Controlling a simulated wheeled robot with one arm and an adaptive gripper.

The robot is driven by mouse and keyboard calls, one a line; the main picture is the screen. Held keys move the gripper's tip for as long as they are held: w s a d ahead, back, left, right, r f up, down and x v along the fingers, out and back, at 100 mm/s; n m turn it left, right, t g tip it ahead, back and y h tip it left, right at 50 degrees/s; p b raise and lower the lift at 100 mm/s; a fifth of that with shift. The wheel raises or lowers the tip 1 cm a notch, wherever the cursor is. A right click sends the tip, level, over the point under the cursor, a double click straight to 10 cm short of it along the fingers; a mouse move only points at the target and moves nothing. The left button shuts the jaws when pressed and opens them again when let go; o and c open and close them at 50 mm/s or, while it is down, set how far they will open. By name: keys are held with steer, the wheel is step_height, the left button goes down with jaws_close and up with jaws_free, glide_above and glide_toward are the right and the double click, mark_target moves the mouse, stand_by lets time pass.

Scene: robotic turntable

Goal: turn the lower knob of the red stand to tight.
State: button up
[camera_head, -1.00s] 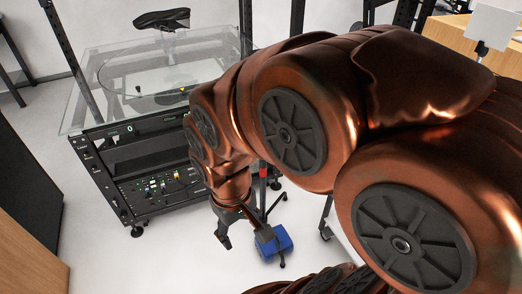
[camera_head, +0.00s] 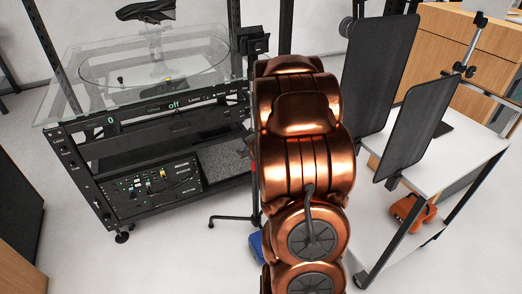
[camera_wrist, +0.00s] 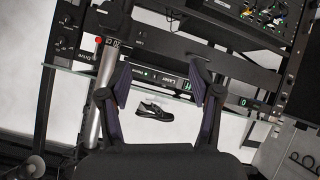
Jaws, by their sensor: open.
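The red stand (camera_head: 254,178) shows only as a thin strip of its post in the head view, close to the left edge of my arm, with dark splayed feet near the floor. My arm covers much of that area, and I cannot make out the lower knob or its setting. My gripper (camera_wrist: 160,80) shows in the wrist view with its two fingers spread apart and nothing between them. In the head view it is hidden behind my arm. I cannot identify the red stand surely in the wrist view.
The turntable rack (camera_head: 150,133) with a glass top (camera_head: 60,105) stands left of my arm. A blue object (camera_head: 256,246) lies on the floor by the stand. At right are dark panels (camera_head: 418,125) and a white table (camera_head: 460,160).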

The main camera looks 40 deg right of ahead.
steer(key=shift+s+d+f+m+t+h+b, duration=0.75)
steer(key=shift+d+f+t+b, duration=1.85)
steer(key=shift+d+f+t, duration=1.2)
steer(key=shift+g, duration=0.4)
steer(key=shift+d+r+x, duration=0.15)
steer(key=shift+d+x, duration=0.05)
steer(key=shift+x, duration=1.55)
steer(key=shift+d+r+x, duration=0.1)
steer(key=shift+d+x, duration=0.05)
steer(key=shift+x, duration=1.6)
steer(key=shift+s, duration=0.15)
steer(key=c, duration=1.2)
